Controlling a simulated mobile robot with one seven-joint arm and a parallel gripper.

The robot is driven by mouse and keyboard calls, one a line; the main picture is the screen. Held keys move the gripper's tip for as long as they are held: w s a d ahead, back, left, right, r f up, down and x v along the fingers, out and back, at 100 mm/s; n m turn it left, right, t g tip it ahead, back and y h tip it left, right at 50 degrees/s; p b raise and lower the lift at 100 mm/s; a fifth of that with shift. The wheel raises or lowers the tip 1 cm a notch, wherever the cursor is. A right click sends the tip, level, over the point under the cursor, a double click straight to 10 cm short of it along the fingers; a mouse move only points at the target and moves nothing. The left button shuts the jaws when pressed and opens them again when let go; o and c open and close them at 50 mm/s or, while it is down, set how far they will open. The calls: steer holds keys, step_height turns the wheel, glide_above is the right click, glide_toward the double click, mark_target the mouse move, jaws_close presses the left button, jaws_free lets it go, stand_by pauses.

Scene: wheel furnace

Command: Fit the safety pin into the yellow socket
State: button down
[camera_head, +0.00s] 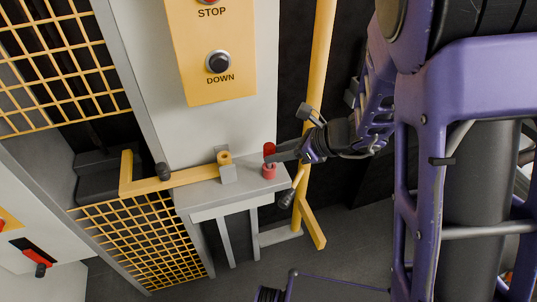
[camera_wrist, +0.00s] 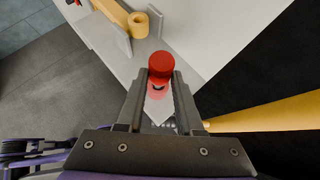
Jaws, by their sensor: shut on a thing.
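The safety pin has a red head, seen in the head view (camera_head: 269,148) and in the wrist view (camera_wrist: 160,64). My gripper (camera_head: 275,157) reaches it from the right, and its fingers (camera_wrist: 162,80) are shut on the pin just below the head. A red cylindrical part (camera_head: 269,172) shows directly below the fingers at the right end of the grey ledge; whether it is joined to the pin I cannot tell. The yellow socket (camera_head: 225,157) is a ring at the end of a yellow bar, left of the pin, by a grey block. It also shows in the wrist view (camera_wrist: 138,24).
The grey ledge (camera_head: 205,199) runs under the socket and the pin. A yellow post (camera_head: 318,70) stands behind my gripper. A yellow panel (camera_head: 222,88) with STOP and DOWN buttons is above. Yellow mesh (camera_head: 150,235) lies to the lower left.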

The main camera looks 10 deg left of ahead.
steer(key=shift+r, duration=0.1)
step_height(320, 180, up, 6)
steer(key=p, duration=0.5)
stand_by(0.7)
stand_by(0.3)
